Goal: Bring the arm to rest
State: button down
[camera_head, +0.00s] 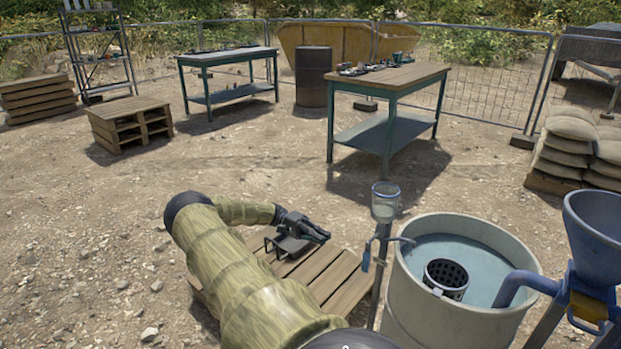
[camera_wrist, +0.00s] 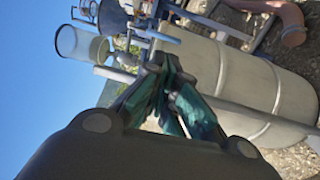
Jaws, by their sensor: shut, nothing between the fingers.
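My arm (camera_head: 235,265), in a camouflage sleeve, rises from the bottom of the head view and bends to the right. My gripper (camera_head: 322,236) is above a low wooden pallet (camera_head: 345,284), left of the mud tank. Its fingers look closed and hold nothing. In the wrist view the gripper (camera_wrist: 172,80) shows dark greenish fingers drawn together, with the pale tank (camera_wrist: 240,75) behind them. The wrist picture is turned on its side.
The round mud tank (camera_head: 408,300) holds grey-blue liquid and a black strainer (camera_head: 446,277). A clear cup (camera_head: 386,203) stands on a post beside it. A blue funnel (camera_head: 600,225) is at the right. A workbench (camera_head: 420,75) stands behind; open gravel lies left.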

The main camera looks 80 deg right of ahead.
jog(key=shift+f, duration=0.15)
jog(key=w+a+f+n+t+h+p, duration=0.1)
jog(key=a+f+n+t+h+p, duration=0.25)
jog(key=a+f+n, duration=0.6)
jog(key=w+a+f+n+t+h+p, duration=0.25)
jog(key=a+f+n+t+h, duration=0.2)
jog(key=a+f, duration=1)
jog(key=w+a+r+n+t+p, duration=0.1)
jog(key=a+r+n+t+p, duration=0.1)
jog(key=a, duration=0.9)
jog(key=w+a+r+n+t+p, duration=0.1)
jog(key=a+r+n+t, duration=0.1)
jog(key=a, duration=0.9)
jog(key=a+r+n+t+p, duration=0.1)
jog(key=a+r, duration=0.3)
jog(key=a, duration=0.4)
jog(key=a+r+n+t+p, duration=0.1)
jog(key=a+r+n+t, duration=0.2)
jog(key=a, duration=0.5)
notch_tip(320, 180, up, 2)
jog(key=shift+a+t+p, duration=0.3)
jog(key=shift+t+p, duration=0.05)
jog(key=shift+t, duration=0.15)
